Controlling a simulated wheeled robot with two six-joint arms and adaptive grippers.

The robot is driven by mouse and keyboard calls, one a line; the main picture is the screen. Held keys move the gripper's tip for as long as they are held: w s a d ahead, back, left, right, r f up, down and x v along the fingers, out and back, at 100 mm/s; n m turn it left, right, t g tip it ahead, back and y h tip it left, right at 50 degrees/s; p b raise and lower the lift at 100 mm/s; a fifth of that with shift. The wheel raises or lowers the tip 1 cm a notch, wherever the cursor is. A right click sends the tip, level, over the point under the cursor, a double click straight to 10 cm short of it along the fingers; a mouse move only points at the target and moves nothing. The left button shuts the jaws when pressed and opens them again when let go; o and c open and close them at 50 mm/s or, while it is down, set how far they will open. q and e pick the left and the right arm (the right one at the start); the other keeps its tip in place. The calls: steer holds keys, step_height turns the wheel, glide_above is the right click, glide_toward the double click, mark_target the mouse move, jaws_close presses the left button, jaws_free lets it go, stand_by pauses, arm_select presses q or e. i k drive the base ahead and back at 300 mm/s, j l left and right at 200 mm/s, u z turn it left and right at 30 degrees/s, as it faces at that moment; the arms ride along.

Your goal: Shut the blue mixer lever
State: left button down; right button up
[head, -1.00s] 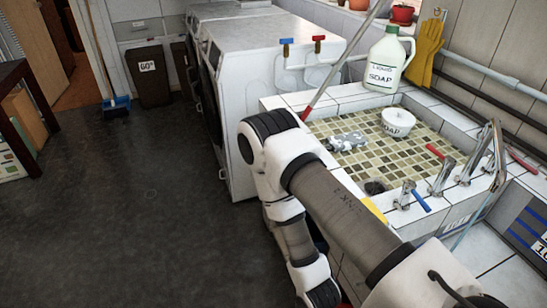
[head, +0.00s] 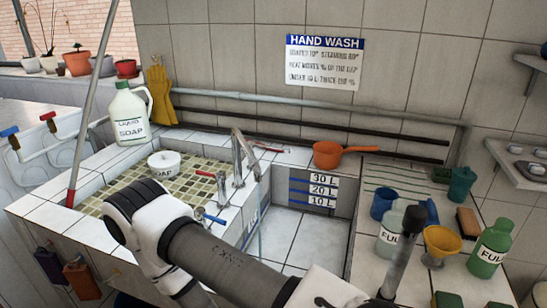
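The blue mixer lever (head: 214,219) sticks out to the right from a chrome tap body on the sink's front right ledge, just beyond my arm. The red lever (head: 205,174) is farther back on the same chrome fitting and points left. A tall chrome spout (head: 238,155) rises beside it. One of my white and grey arms crosses the lower middle, its bend in front of the sink and close to the blue lever. No gripper fingers show. I cannot tell whether water runs.
The tiled sink (head: 190,187) holds a white soap tub (head: 164,164). A soap jug (head: 131,115) stands behind. An orange pan (head: 338,153) rests on the back ledge. Blue cup (head: 382,203), yellow funnel (head: 441,243) and green bottle (head: 490,250) crowd the right counter. The tiled basin (head: 300,238) is open.

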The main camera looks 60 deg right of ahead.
mark_target(211, 217)
steer(key=j+z, duration=0.15)
steer(key=z, duration=0.25)
steer(key=j+z, duration=0.1)
steer(key=z, duration=0.3)
steer(key=j+z, duration=0.15)
steer(key=z, duration=0.25)
steer(key=k+j+z, duration=0.1)
steer(key=z, duration=0.35)
